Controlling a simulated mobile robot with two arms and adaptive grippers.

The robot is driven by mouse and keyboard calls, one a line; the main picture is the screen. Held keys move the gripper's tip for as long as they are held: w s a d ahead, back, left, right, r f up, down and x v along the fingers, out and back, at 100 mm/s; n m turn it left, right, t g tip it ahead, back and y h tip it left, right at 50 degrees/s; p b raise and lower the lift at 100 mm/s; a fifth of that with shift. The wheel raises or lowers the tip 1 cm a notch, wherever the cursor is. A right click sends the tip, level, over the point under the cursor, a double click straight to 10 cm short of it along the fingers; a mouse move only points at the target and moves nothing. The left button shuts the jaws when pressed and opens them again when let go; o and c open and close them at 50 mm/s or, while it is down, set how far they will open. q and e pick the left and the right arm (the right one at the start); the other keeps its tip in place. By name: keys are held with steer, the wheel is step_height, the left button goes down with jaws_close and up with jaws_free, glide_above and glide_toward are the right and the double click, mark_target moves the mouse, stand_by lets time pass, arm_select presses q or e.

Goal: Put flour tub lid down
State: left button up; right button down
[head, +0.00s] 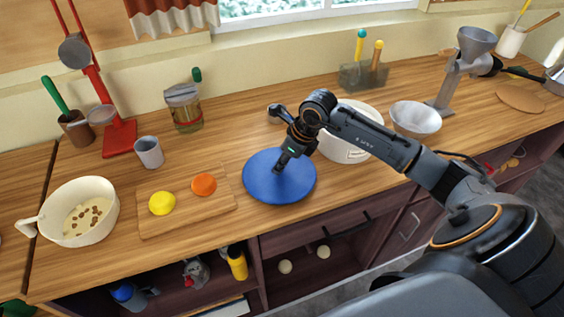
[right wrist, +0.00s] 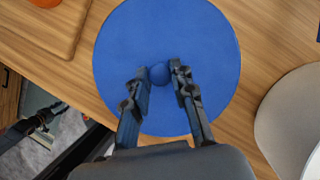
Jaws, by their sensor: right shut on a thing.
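The flour tub lid (head: 262,187) is a round blue disc with a small knob in its middle. It also shows in the right wrist view (right wrist: 170,30), lying flat on or just above the counter; I cannot tell whether it touches. My right gripper (head: 281,164) is over the lid's middle, its two fingers on either side of the blue knob in the right wrist view (right wrist: 159,73). A white tub (head: 343,149), probably the flour tub, stands right behind the lid, partly hidden by my right arm. My left gripper is not in view.
A cutting board (head: 222,209) with a lemon (head: 162,203) and an orange (head: 204,184) lies left of the lid. A cream pot (head: 95,225) stands further left. A white bowl (head: 416,118) and grinder (head: 455,75) are to the right. The counter's front edge is close below the lid.

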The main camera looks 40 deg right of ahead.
steer(key=shift+f, duration=0.45)
steer(key=shift+f, duration=0.1)
steer(key=shift+f, duration=0.15)
steer(key=c, duration=1.1)
jaws_free()
